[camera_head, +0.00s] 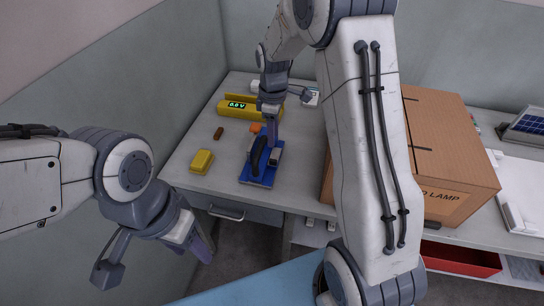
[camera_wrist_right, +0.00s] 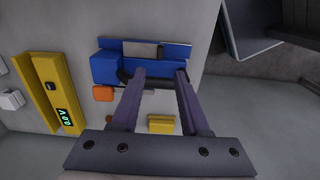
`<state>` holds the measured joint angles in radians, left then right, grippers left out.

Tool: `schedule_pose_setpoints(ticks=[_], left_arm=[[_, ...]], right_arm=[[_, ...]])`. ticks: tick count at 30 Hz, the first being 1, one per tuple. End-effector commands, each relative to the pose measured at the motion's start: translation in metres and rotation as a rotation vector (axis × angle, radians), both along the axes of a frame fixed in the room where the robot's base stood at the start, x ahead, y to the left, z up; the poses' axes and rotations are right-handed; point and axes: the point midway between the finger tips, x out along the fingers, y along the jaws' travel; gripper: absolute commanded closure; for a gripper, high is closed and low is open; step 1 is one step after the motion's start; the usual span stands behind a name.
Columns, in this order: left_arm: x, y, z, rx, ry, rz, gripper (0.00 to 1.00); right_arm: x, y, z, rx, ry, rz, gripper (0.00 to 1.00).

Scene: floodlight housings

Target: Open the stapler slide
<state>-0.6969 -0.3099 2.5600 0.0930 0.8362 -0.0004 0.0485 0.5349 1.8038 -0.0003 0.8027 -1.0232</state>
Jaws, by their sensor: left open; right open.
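The stapler (camera_head: 262,164) is a blue body with a black curved part on top, lying on the grey worktop near its front edge. In the right wrist view the blue stapler (camera_wrist_right: 150,65) lies at the top, with a grey metal piece on it. My right gripper (camera_wrist_right: 160,78) is open, with its fingertips at the stapler's near side; I cannot tell whether they touch it. In the head view my right arm partly covers the stapler. My left gripper (camera_head: 155,268) is open and empty, in front of the bench and away from the stapler.
A yellow meter (camera_head: 237,106) with a green display lies behind the stapler. A large cardboard box (camera_head: 450,150) stands to the right, partly behind my right arm.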

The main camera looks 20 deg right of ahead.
Motion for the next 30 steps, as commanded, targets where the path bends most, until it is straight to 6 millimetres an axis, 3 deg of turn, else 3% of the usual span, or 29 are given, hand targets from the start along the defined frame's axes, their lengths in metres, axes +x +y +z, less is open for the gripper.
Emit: schedule_pose_setpoints(ticks=[16, 21, 30], left_arm=[[0.000, 0.000, 0.005, 0.000, 0.000, 0.000, 0.50], [0.000, 0.000, 0.006, 0.000, 0.000, 0.000, 0.50], [0.000, 0.000, 0.005, 0.000, 0.000, 0.000, 0.50]], right_arm=[[-0.001, 0.000, -0.088, 0.001, 0.004, 0.002, 0.55], [0.000, 0.000, -0.100, 0.000, 0.002, 0.002, 0.55], [0.000, 0.000, -0.102, 0.000, 0.000, 0.002, 0.55]])
